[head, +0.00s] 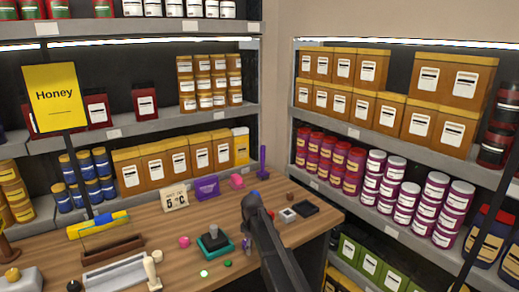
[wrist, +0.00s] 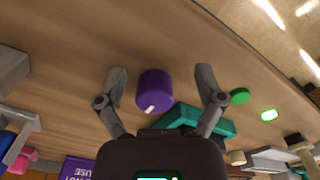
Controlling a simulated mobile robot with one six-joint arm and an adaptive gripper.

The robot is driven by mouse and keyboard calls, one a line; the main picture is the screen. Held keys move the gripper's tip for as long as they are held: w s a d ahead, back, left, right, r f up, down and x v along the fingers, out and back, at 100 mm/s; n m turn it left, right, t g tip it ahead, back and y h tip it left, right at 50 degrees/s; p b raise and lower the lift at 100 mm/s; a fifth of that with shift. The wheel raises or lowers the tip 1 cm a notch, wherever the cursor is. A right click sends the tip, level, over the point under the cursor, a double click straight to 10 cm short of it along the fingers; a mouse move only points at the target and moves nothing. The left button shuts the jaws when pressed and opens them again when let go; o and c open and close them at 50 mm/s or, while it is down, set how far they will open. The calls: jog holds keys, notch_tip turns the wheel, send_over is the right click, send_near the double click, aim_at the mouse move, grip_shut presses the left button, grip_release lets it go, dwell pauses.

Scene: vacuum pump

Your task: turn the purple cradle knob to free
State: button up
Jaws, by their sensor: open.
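The purple knob (wrist: 155,88) is a short round cylinder with a white mark on its lower edge in the wrist view. My gripper (wrist: 161,74) is open, with one finger on each side of the knob and a visible gap to both fingers. Whether the knob lies level with the fingertips or beyond them is hard to tell. A teal base (wrist: 215,128) sits beside the knob, partly hidden by my right finger and gripper body. In the head view my gripper (head: 251,203) is over the wooden table, and I cannot make out the knob there.
A purple sign (head: 207,188), a white card (head: 174,198) and a pink object (head: 237,181) stand behind on the table. Bare wood lies above the knob in the wrist view.

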jog(key=s+d+m, duration=1.3)
jog(key=s+d, duration=0.7)
jog(key=s, duration=0.4)
jog(key=shift+d+m, duration=0.15)
jog(key=shift+m, duration=0.15)
